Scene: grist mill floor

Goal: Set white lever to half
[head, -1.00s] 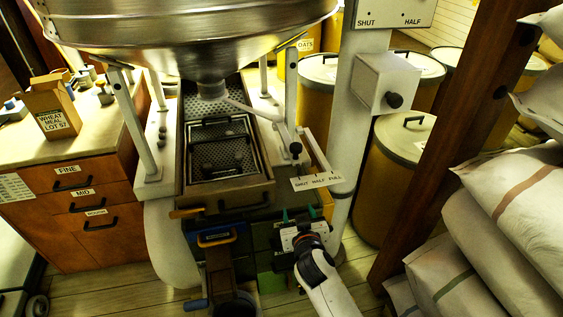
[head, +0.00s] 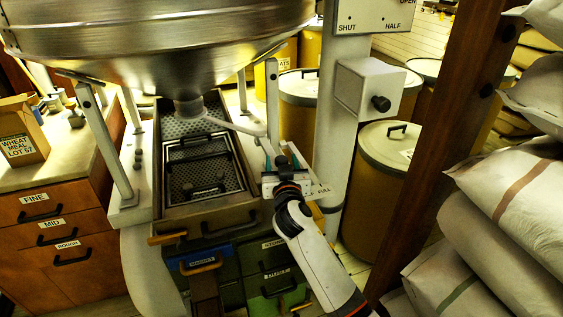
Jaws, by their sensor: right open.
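The white lever (head: 238,126) runs from the neck below the steel hopper (head: 165,45) toward the right. The dark knob (head: 281,160) near its end appears between my right gripper's fingertips. My right gripper (head: 280,156) is open, its teal fingertips on either side of the knob; I cannot tell whether they touch it. My left gripper is not in view.
A white post (head: 334,130) with a black-knobbed box (head: 362,90) stands close right of my gripper. A dark timber beam (head: 440,140) and stacked sacks (head: 515,200) are farther right. A sieve tray (head: 205,175) and drawers lie to the left and below.

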